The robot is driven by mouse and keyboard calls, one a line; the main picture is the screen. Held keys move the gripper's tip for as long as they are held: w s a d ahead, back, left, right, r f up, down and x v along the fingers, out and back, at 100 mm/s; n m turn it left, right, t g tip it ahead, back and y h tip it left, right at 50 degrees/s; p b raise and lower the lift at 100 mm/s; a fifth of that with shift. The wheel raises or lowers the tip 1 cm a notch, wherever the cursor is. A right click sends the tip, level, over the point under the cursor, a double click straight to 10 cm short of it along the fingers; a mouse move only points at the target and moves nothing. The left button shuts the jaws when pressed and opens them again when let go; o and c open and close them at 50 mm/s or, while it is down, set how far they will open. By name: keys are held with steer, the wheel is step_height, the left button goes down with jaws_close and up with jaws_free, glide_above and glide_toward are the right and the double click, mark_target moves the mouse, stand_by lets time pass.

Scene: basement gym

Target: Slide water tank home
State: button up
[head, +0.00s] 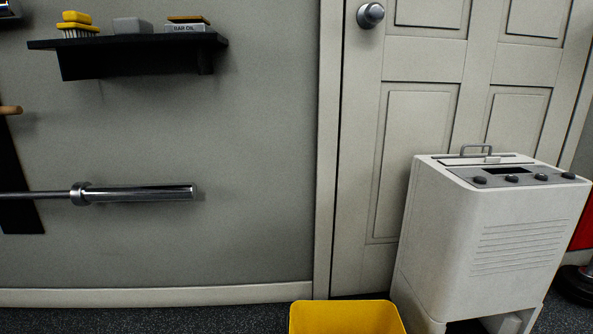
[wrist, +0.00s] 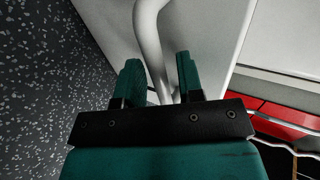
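A white dehumidifier-like machine (head: 500,240) stands at the right in the head view, with dark knobs and a small handle on top. Its lower front has an opening, cut off by the picture's bottom edge. I cannot make out the water tank for certain. In the wrist view, my gripper (wrist: 158,62) has two green fingers standing apart. A pale curved bar (wrist: 150,30) runs down between them beside a white panel (wrist: 208,38). The bar may be a handle; I cannot tell what it belongs to. No clear grip on it shows. My gripper is not in the head view.
A yellow bin (head: 345,318) stands on the floor left of the machine. A panelled door (head: 425,120) is behind it. A barbell (head: 140,193) and a dark shelf (head: 130,42) are on the wall. Red objects (wrist: 285,118) lie at the right in the wrist view.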

jaws_close()
steer(key=shift+w+a+f+b, duration=0.15)
steer(key=shift+w+b, duration=0.35)
steer(key=shift+w, duration=1.3)
steer(key=shift+w+a+r+b, duration=0.15)
steer(key=shift+w+b, duration=0.35)
steer(key=shift+w, duration=1.25)
steer(key=shift+w+a+f+b, duration=0.1)
steer(key=shift+w+a+b, duration=0.3)
steer(key=shift+w, duration=1.4)
steer(key=shift+w+b, duration=0.75)
steer(key=shift+w, duration=1.2)
steer(key=shift+w+a+b, duration=0.15)
steer(key=shift+w+b, duration=0.55)
steer(key=shift+w, duration=0.8)
steer(key=shift+w+a+b, duration=0.15)
steer(key=shift+w+b, duration=0.55)
steer(key=shift+w, duration=0.75)
steer(key=shift+o, duration=1.4)
jaws_free()
steer(key=shift+o, duration=0.3)
